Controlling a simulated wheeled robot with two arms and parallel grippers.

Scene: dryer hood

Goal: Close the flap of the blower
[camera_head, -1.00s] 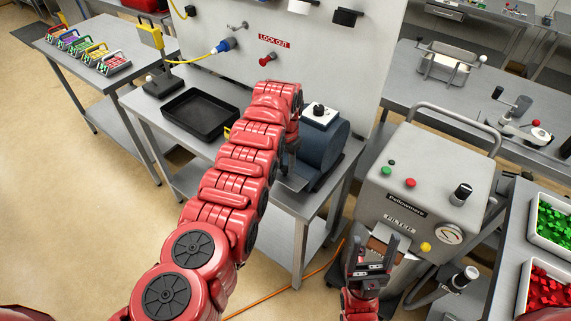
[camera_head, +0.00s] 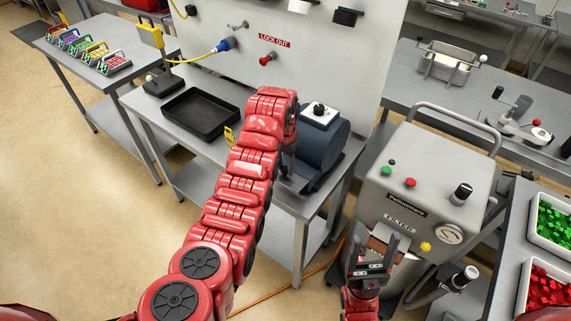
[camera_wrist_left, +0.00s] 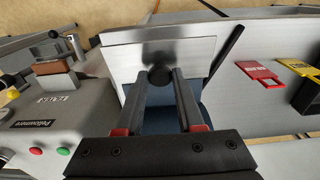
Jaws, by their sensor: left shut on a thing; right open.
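The blower (camera_head: 322,150) is a blue-grey rounded housing with a white switch box on top, on the metal table. In the left wrist view its flap (camera_wrist_left: 120,62) is a bright metal plate with a round black knob (camera_wrist_left: 160,76). My left gripper (camera_wrist_left: 160,84) is shut on this knob, one finger on each side. In the head view my own red arm hides the left gripper and most of the flap's side of the blower.
A black tray (camera_head: 200,112) lies on the table (camera_head: 165,131) left of the blower. A wall panel (camera_head: 330,60) with a red lock-out knob (camera_head: 268,59) stands behind. An orange cable (camera_head: 275,290) runs over the floor.

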